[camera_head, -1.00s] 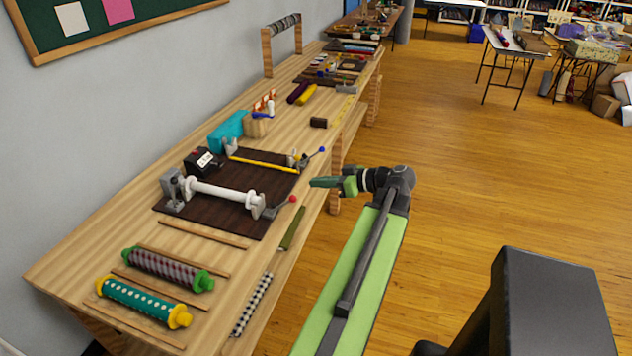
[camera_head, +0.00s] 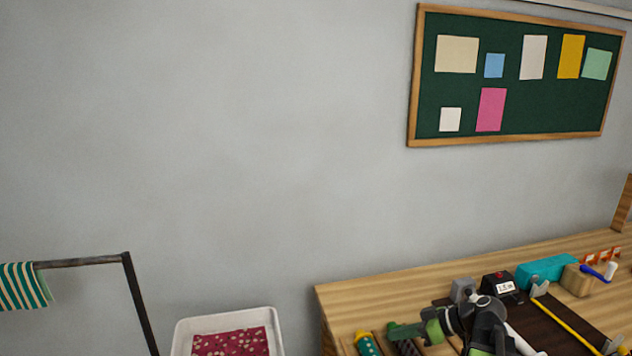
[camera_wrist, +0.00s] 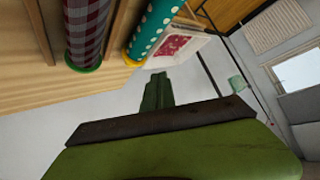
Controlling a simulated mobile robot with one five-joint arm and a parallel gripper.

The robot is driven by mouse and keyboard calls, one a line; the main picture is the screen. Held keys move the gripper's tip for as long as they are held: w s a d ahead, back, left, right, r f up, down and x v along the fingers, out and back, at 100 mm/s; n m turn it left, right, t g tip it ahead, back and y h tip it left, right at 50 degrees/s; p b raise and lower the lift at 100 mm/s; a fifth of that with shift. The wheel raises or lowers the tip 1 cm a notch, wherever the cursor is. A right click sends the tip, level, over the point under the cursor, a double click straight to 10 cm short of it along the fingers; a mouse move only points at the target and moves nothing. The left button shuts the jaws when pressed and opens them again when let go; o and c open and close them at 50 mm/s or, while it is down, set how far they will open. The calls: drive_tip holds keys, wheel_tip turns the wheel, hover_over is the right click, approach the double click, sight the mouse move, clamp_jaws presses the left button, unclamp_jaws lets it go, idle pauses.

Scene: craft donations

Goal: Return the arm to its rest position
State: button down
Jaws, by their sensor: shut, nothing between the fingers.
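My gripper (camera_head: 396,330) shows near the bottom of the head view, to the right of centre, with its dark green fingers pointing left. It is shut and empty, in front of the left part of the wooden bench (camera_head: 360,290). My arm bends at the wrist and runs down out of the bottom edge. In the wrist view the closed fingers (camera_wrist: 157,92) have nothing between them, and grey floor and wall show past them.
Fabric rolls, one teal dotted (camera_wrist: 155,30) and one checked (camera_wrist: 88,30), lie on the bench close by. A white tub (camera_head: 185,330) with red dotted cloth stands left of the bench. A dark rack (camera_head: 135,300) holds a striped cloth (camera_head: 22,286) at far left.

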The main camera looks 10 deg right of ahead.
drive_tip(key=s+a+f+g+h, duration=0.2)
drive_tip(key=a+f+g+h, duration=0.15)
drive_tip(key=a, duration=0.75)
drive_tip(key=s+a+f+g+h, duration=0.1)
drive_tip(key=a+f+g+h, duration=0.2)
drive_tip(key=a, duration=0.9)
drive_tip(key=d+f+m+h, duration=0.2)
drive_tip(key=d+m+h, duration=0.1)
drive_tip(key=d+m, duration=0.4)
drive_tip(key=shift+d+f+m+t+p, duration=0.3)
drive_tip(key=shift+d+m+t+p, duration=0.05)
drive_tip(key=shift+m, duration=0.25)
